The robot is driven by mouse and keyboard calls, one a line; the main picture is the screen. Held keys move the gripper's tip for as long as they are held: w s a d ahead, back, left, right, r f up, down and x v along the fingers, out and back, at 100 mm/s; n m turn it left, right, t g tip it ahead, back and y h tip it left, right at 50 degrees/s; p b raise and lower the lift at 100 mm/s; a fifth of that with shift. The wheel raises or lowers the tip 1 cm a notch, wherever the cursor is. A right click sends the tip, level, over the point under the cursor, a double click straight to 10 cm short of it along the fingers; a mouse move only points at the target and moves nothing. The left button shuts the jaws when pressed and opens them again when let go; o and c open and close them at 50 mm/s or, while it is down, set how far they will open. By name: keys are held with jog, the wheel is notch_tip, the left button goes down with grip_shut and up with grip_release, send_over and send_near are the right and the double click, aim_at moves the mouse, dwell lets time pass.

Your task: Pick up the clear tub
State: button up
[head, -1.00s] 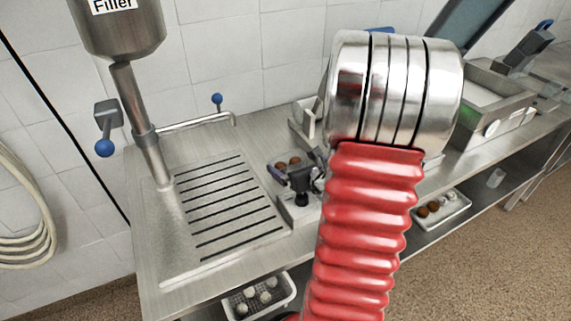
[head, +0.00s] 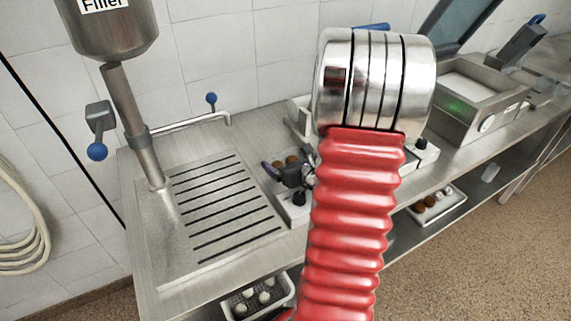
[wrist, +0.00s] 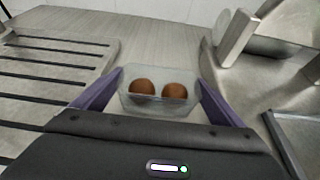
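The clear tub (wrist: 158,106) is a see-through box holding two brown balls. In the wrist view it sits between the purple fingers of my gripper (wrist: 160,82), one finger along each side. The fingers are spread about the tub's width, and I see no clear grip on it. In the head view my gripper (head: 289,172) is low over the steel counter, with the tub (head: 287,160) just behind it. The red sleeve of my arm hides part of the area to the right.
A slotted drain plate (head: 220,205) lies to the left on the counter (head: 150,280). A filler spout (head: 135,110) stands behind it. A white tray of brown and white balls (head: 437,205) and a basket of white balls (head: 258,297) are on the lower shelf.

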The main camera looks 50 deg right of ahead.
aim_at(286, 159)
jog(key=c, duration=0.5)
jog(key=shift+o, duration=0.2)
jog(key=shift+r, duration=0.1)
jog(key=shift+r, duration=4.9)
